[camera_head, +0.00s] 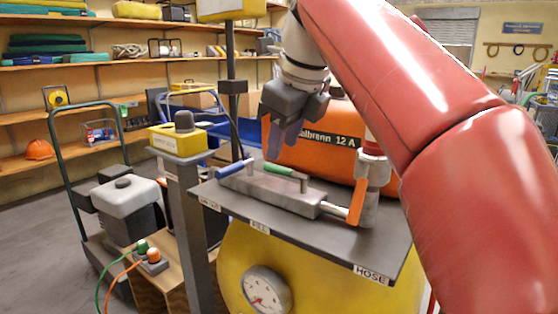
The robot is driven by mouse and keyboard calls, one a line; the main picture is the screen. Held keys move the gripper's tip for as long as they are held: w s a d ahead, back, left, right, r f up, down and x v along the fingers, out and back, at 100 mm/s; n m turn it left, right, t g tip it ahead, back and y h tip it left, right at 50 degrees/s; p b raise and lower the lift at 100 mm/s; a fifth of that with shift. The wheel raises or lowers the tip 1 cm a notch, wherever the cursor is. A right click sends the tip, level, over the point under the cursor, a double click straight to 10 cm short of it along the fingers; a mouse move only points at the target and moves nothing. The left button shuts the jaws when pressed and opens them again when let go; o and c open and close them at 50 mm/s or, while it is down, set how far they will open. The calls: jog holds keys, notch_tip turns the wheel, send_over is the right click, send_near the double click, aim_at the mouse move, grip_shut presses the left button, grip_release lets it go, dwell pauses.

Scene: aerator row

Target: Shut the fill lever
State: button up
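A dark grey plate (232,208) on a yellow tank carries a grey manifold block (285,195) with coloured lever handles. The front edge reads "AIR OUT" at left, "FILL" (260,228) in the middle and "HOSE" at right. A green handle (279,170) lies roughly level behind the FILL label, pointing left. A blue handle (235,168) lies to its left. An orange handle (356,203) stands upright at the right end. My gripper (281,151) points down just above and behind the green handle; contact is not clear. Its fingers overlap in this view, so their gap is hidden.
An orange tank (318,143) stands close behind the plate. A grey post with a yellow-topped box (178,140) stands left of the plate. A pressure gauge (266,290) sits on the yellow tank (320,285). A trolley and shelves are farther left. My red arm covers the right side.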

aim_at(277, 166)
jog(key=shift+b+x, duration=0.45)
jog(key=shift+x, duration=1.75)
grip_shut()
